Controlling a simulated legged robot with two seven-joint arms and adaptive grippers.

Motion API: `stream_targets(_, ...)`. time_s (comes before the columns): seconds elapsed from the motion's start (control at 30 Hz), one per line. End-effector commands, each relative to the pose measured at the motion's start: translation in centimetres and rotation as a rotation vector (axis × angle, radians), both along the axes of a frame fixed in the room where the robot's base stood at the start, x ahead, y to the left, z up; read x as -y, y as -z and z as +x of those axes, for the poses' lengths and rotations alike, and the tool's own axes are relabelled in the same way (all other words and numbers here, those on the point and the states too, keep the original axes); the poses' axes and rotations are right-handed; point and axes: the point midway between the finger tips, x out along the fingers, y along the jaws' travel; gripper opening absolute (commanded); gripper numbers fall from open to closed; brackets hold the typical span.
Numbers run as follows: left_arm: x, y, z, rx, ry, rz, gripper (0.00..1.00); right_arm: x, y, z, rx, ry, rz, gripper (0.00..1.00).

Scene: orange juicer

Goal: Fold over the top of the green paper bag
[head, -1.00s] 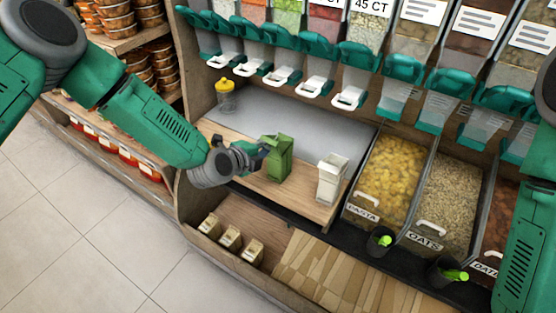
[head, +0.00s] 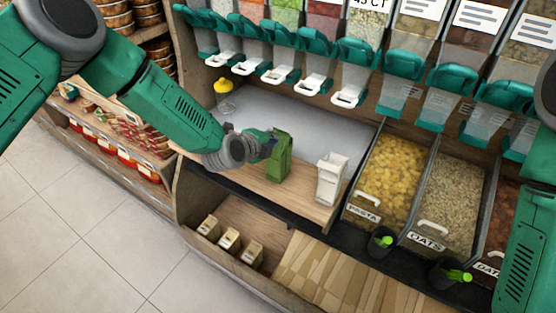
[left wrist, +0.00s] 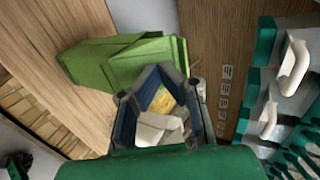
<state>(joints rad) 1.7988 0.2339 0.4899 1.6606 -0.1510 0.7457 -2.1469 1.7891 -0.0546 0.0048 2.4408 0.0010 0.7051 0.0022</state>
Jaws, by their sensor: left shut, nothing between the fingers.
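The green paper bag (head: 279,160) stands upright on the wooden counter in the head view. In the left wrist view the bag (left wrist: 120,62) lies across the upper left, just beyond the fingers. My left gripper (head: 268,142) is at the upper left side of the bag, close to its top; I cannot tell whether it touches. In the left wrist view my left gripper (left wrist: 158,72) has its fingertips together with nothing seen between them. The bag's top edge is partly hidden by the gripper in the head view. Only the right arm's green link shows at the right edge; its gripper is out of view.
A white container (head: 331,178) stands on the counter (head: 308,205) right of the bag. A yellow-topped jar (head: 224,95) stands behind my left arm. Pasta (head: 388,178) and oats (head: 446,195) bins lie to the right. Dispensers (head: 312,75) hang above. The grey surface behind the bag is clear.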

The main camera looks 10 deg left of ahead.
Motion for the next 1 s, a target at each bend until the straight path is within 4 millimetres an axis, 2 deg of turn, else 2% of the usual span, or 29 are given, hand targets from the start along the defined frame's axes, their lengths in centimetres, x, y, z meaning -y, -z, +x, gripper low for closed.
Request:
stream_targets(0.47, 0.0, -0.1, 0.0, 0.000, 0.000, 0.000, 0.00, 0.0, -0.2, 0.0, 0.000, 0.000, 0.000, 0.40)
stream_targets(1.0, -0.9, -4.7, -2.4, 0.000, 0.001, 0.000, 0.00, 0.0, -4.9, 0.0, 0.000, 0.000, 0.000, 0.40)
